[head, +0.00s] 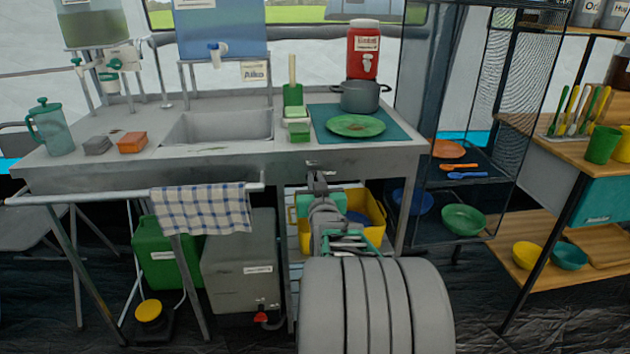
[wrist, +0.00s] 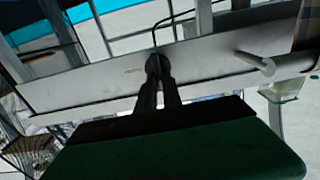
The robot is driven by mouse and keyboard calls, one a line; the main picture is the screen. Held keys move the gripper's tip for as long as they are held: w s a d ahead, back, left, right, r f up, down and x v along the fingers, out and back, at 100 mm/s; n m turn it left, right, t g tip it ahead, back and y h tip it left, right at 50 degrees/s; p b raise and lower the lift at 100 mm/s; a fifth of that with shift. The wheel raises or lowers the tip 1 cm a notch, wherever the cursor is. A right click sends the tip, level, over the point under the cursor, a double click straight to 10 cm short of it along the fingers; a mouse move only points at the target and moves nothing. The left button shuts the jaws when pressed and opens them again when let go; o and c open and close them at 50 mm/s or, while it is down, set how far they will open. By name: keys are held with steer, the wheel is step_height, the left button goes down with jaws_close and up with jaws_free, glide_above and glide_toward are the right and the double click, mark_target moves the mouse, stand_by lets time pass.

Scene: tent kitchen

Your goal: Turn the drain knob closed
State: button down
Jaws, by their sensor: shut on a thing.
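My gripper (head: 317,180) is at the front panel of the grey sink counter (head: 230,167), below the teal mat. In the wrist view my two dark fingers (wrist: 158,75) are close together on a small dark round knob (wrist: 154,63) on that panel. A small label, too small to read, is beside the knob. The fingers cover much of the knob, and its turn angle cannot be told. In the head view the knob is mostly hidden behind my gripper. The sink basin (head: 220,127) is on the counter, left of my gripper.
A checked towel (head: 202,208) hangs on the front rail at left. A yellow bin (head: 372,215) stands below the counter behind my arm, beside a grey container (head: 237,262) with a red tap. A black mesh rack (head: 458,200) stands at right. A pot (head: 361,97) and green plate are above.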

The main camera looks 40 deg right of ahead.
steer(key=shift+m, duration=0.3)
steer(key=shift+s+d+f+m+b, duration=0.1)
steer(key=shift+d+f+m+b, duration=0.15)
steer(key=shift+m, duration=2.65)
steer(key=shift+s+d+f+m+b, duration=0.1)
steer(key=shift+s+f+m+b, duration=0.1)
steer(key=shift+m, duration=2.7)
steer(key=shift+s+d+f+m+b, duration=0.1)
steer(key=shift+d+f+m+b, duration=0.15)
steer(key=shift+m, duration=2.65)
steer(key=c, duration=1.5)
jaws_free()
